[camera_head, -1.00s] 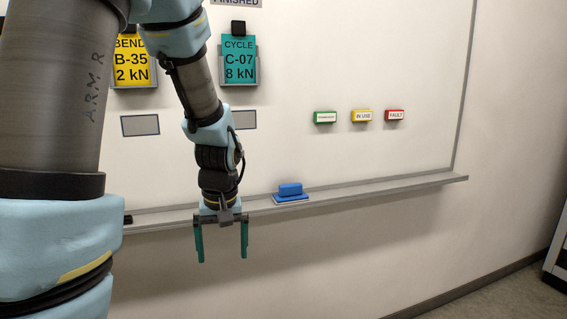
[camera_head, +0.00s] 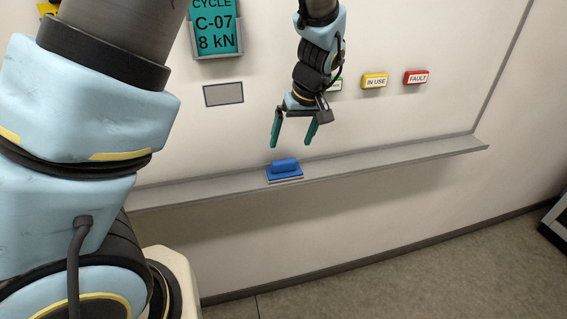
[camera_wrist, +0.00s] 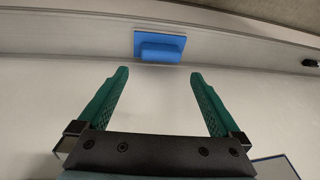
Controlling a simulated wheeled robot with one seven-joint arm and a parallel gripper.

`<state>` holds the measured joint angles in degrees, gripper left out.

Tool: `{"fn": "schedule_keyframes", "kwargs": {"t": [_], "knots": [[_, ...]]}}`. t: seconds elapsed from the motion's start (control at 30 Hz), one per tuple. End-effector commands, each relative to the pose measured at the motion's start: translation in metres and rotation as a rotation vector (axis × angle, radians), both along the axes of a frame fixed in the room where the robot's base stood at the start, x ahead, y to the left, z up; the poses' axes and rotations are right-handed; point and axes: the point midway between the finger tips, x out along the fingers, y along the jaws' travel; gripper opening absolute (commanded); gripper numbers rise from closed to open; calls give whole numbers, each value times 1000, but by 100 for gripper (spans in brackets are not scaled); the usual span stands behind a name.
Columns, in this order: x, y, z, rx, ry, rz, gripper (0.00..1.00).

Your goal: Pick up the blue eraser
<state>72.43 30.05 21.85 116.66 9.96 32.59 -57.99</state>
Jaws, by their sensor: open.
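The blue eraser (camera_head: 284,168) lies on the grey ledge (camera_head: 390,161) below the whiteboard. It has a raised blue grip on a flat base. My gripper (camera_head: 293,144) is open and empty, above the eraser in the head view, with green fingers pointing down. In the wrist view the eraser (camera_wrist: 160,46) sits beyond the fingertips of my gripper (camera_wrist: 160,72), roughly centred between them. The fingers do not touch it.
A yellow "IN USE" block (camera_head: 375,81) and a red "FAULT" block (camera_head: 416,77) are on the whiteboard. A green block is partly hidden behind my wrist. A teal card (camera_head: 214,30) hangs in a holder at upper left. The ledge right of the eraser is clear.

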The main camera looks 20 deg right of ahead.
Motion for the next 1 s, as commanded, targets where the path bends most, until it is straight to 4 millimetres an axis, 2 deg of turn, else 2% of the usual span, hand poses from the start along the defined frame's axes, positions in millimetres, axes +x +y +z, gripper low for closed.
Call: {"fn": "schedule_keyframes", "kwargs": {"t": [0.1,0.37,0.6,0.7,0.97,1.0], "knots": [[5,2,-15,2,1,1,100],[8,5,-33,2,2,0,100],[14,11,-64,1,1,-1,100],[16,11,-71,0,1,0,100],[17,11,-74,-2,-1,-1,100],[17,11,-74,-2,-1,-1,97]]}}
